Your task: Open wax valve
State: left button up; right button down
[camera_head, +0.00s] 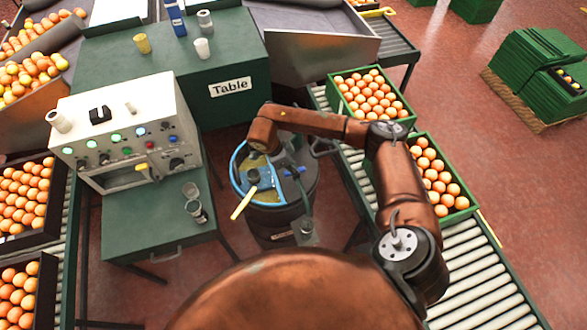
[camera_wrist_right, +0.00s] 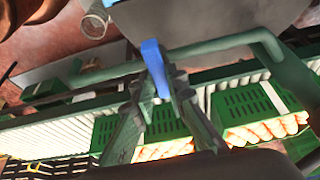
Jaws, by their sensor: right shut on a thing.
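The wax drum (camera_head: 262,213) is dark with a blue rim, and stands between the table and the roller conveyor. My right gripper (camera_head: 291,168) reaches down over the drum's right side and is shut on the blue valve handle. In the right wrist view the blue handle (camera_wrist_right: 151,54) stands between the fingertips of my right gripper (camera_wrist_right: 159,78). The fingers partly cover it. My left gripper is not in view.
A yellow-handled tool (camera_head: 243,203) lies across the drum. A control box (camera_head: 127,125) stands at left on a green table with small cups (camera_head: 195,211). Green crates of oranges (camera_head: 370,94) sit on the roller conveyor (camera_head: 468,262) at right.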

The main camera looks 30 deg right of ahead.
dwell(0.3)
jog(key=n+t, duration=0.1)
jog(key=n, duration=0.1)
jog(key=n+b, duration=0.1)
jog(key=n, duration=0.1)
jog(key=n+t+b, duration=0.1)
jog(key=n, duration=0.1)
jog(key=shift+s+n+t, duration=0.3)
jog(key=shift+n, duration=0.1)
jog(key=n+b, duration=0.1)
jog(key=n, duration=0.1)
jog(key=n+t+y+b, duration=0.1)
jog(key=n, duration=0.1)
jog(key=shift+s+d+n+t, duration=0.2)
jog(key=shift+n+t, duration=0.1)
jog(key=shift+n, duration=0.1)
jog(key=c, duration=1.9)
grip_release()
jog(key=shift+c, duration=0.2)
jog(key=v, duration=1.2)
